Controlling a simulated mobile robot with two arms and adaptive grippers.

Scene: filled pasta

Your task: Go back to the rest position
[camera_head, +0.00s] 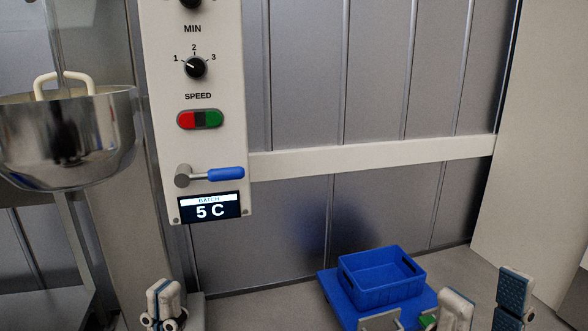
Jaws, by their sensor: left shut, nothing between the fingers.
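My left gripper (164,292) is at the bottom left, below the mixer's control panel, with its fingers together and nothing between them. My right gripper (485,296) is at the bottom right, with its two fingers wide apart and no object visible between them. Its left finger is close to the right edge of the blue platform in the picture. The lower parts of both grippers are cut off by the bottom edge.
A metal mixing bowl (60,145) hangs at the left beside the control panel (225,125), which has a blue-handled lever (225,173) and a "5 C" display. A blue crate (385,290) stands on a blue platform (335,295). A panelled wall (380,60) is behind.

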